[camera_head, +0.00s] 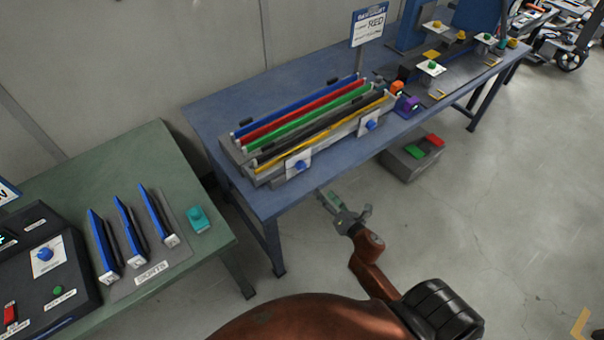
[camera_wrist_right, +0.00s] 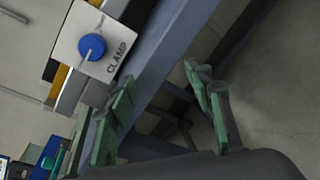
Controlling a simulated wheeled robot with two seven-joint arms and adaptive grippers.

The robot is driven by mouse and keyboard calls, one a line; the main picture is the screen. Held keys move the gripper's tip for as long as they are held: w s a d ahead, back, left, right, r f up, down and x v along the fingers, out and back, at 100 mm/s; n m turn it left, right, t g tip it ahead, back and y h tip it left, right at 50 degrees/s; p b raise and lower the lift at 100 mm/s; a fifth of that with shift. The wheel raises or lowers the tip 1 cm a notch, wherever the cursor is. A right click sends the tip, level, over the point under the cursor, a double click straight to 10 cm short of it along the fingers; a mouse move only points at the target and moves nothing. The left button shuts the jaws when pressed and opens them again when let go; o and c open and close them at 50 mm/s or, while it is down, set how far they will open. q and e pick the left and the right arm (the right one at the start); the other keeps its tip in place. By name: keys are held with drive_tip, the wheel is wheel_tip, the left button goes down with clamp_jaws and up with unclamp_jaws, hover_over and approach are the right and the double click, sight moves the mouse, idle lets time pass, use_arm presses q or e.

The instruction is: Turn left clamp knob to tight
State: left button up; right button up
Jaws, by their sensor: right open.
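The left clamp knob (camera_head: 301,166) is a round blue knob on a white plate at the front left of the bar fixture on the blue table. It appears to be the blue knob (camera_wrist_right: 92,47) in the right wrist view, on a plate marked CLAMP, with a pale pointer line across it. My right gripper (camera_head: 345,205) is open and empty, in front of the table edge, below and right of the left knob and apart from it. Its green-padded fingers (camera_wrist_right: 157,80) are spread in the wrist view, with the knob beyond the left finger. My left gripper is out of view.
A second blue clamp knob (camera_head: 371,123) sits farther right on the fixture (camera_head: 240,153), which holds several coloured bars. A green table (camera_head: 150,150) at left carries blue parts and a control box. A grey box (camera_head: 411,160) stands on the floor. The floor at right is mostly clear.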

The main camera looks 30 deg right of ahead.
sight(303, 168)
drive_tip(key=w+a+r+n+t+y, duration=0.2)
drive_tip(key=a+r+n, duration=0.1)
drive_tip(key=r+n, duration=0.5)
drive_tip(key=shift+m, duration=0.6)
drive_tip(key=w, duration=0.4)
drive_tip(key=w+r, duration=0.1)
drive_tip(key=shift+w+a+b, duration=0.35)
drive_tip(key=shift+w, duration=0.05)
drive_tip(key=shift+w+f, duration=0.1)
drive_tip(key=shift+w, duration=0.55)
drive_tip(key=c, duration=1.2)
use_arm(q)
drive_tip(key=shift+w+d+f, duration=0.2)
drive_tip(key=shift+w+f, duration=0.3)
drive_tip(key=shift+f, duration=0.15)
use_arm(e)
drive_tip(key=shift+o, duration=0.2)
